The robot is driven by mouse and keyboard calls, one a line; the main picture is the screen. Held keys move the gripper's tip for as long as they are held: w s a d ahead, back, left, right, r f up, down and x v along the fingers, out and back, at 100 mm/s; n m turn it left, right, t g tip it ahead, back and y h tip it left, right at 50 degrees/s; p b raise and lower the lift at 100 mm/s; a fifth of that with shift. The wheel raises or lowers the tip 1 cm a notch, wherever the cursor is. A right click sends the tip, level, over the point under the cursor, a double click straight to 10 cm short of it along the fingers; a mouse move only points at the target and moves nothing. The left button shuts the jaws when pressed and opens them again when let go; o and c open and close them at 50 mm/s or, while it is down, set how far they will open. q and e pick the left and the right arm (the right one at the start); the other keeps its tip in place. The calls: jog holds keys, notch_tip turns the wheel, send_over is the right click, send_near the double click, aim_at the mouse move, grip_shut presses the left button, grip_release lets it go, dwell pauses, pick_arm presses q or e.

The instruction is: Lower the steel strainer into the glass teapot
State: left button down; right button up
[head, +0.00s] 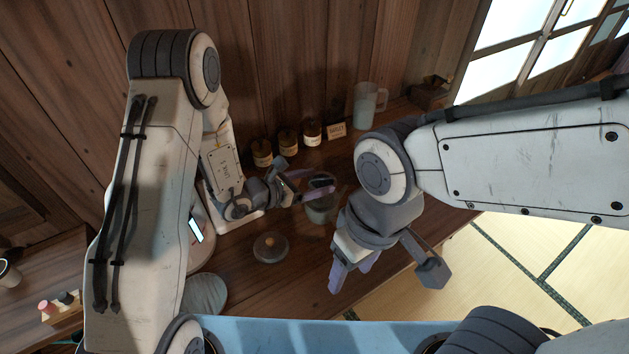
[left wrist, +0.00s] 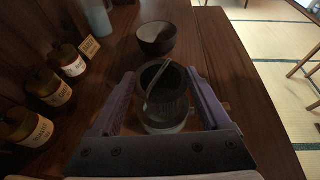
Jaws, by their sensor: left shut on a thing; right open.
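The steel strainer (left wrist: 180,88), a dark open cup with a thin bail across its mouth, sits between the fingers of my left gripper (left wrist: 160,76). In the head view my left gripper (head: 308,184) is shut on the strainer (head: 322,180), over the glass teapot (head: 321,213). The teapot's clear lower part (left wrist: 165,128) shows below the strainer in the left wrist view. How far the strainer is inside the teapot I cannot tell; fingers hide part of the rim. My right gripper (head: 351,272) is open and empty, to the right and nearer than the teapot.
A round lid with a knob (head: 270,248) lies left of the teapot. Labelled jars (head: 288,143), a card (head: 337,131) and a glass jug (head: 367,103) stand along the wall. A dark bowl (left wrist: 157,38) is beyond the teapot. The table's right side (left wrist: 222,60) is clear.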

pick_arm(q)
jog(key=shift+f+b, duration=2.4)
jog(key=shift+b, duration=0.45)
dwell(1.1)
jog(key=shift+w+f+b, duration=0.1)
jog(key=shift+f+b, duration=0.55)
jog(key=shift+b, duration=0.25)
dwell(0.8)
grip_release()
jog(key=b+v, duration=0.1)
jog(key=v, duration=0.6)
jog(key=shift+s+a+r, duration=0.15)
jog(key=shift+s+a, duration=0.05)
dwell(0.4)
